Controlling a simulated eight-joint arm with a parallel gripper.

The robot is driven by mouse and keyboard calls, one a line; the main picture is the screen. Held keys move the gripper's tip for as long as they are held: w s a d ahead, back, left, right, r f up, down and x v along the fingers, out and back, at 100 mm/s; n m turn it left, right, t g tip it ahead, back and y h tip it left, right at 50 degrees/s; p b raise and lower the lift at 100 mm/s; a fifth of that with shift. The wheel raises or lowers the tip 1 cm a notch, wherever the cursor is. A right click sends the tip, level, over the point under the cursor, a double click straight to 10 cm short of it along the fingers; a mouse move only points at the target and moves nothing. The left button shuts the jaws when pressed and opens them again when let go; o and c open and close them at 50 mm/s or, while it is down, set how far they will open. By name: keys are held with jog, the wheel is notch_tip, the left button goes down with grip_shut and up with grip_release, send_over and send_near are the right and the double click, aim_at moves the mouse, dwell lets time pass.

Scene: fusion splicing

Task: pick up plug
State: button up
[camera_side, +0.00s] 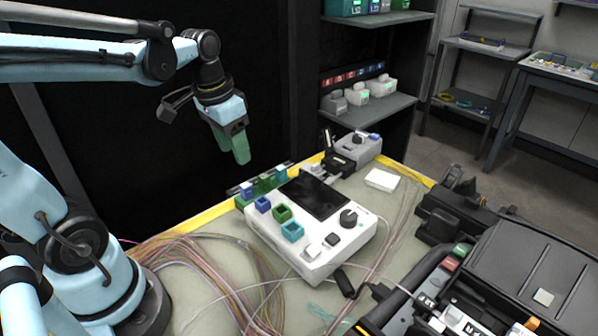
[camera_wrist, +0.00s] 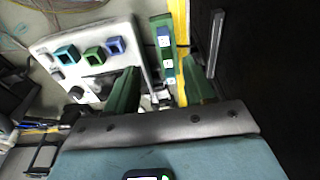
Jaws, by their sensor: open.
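My gripper (camera_side: 236,148) has green fingers and hangs open and empty above the back left edge of the workbench. In the wrist view, the fingers of my gripper (camera_wrist: 160,88) are apart with nothing held between them. A narrow green rack (camera_wrist: 157,23) with several small labelled blue and green blocks, perhaps plugs, lies beyond the fingertips. In the side view, these blue and green blocks (camera_side: 266,183) stand in a row behind the white device, below my gripper and apart from it. I cannot tell which block is the plug.
The white splicing device (camera_side: 319,259) has a dark screen, a knob and coloured square sockets (camera_side: 282,214). Loose fibres (camera_side: 205,268) cover the bench's left part. A grey unit (camera_side: 358,147) stands at the back, a white box (camera_side: 382,180) beside it. A black case (camera_side: 530,265) fills the right.

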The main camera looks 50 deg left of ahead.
aim_at(245, 185)
jog(key=shift+w+a+f, duration=0.1)
jog(key=shift+w+f, duration=0.1)
jog(key=shift+f, duration=0.95)
jog(key=shift+w+a+f, duration=0.1)
jog(key=shift+w+f, duration=0.05)
jog(key=shift+f, duration=0.95)
jog(key=shift+w+a+f, duration=0.1)
jog(key=shift+w+f, duration=0.1)
jog(key=shift+f, duration=0.95)
jog(key=shift+w+a+f, duration=0.1)
jog(key=shift+w+f, duration=0.1)
jog(key=shift+f, duration=0.65)
jog(key=shift+w+d+f, duration=0.1)
jog(key=shift+w+f, duration=0.05)
jog(key=shift+f, duration=0.7)
jog(key=shift+w+a+f, duration=0.1)
jog(key=shift+w+f, duration=0.1)
jog(key=shift+f, duration=0.65)
jog(key=c, duration=0.9)
jog(key=shift+r, duration=0.15)
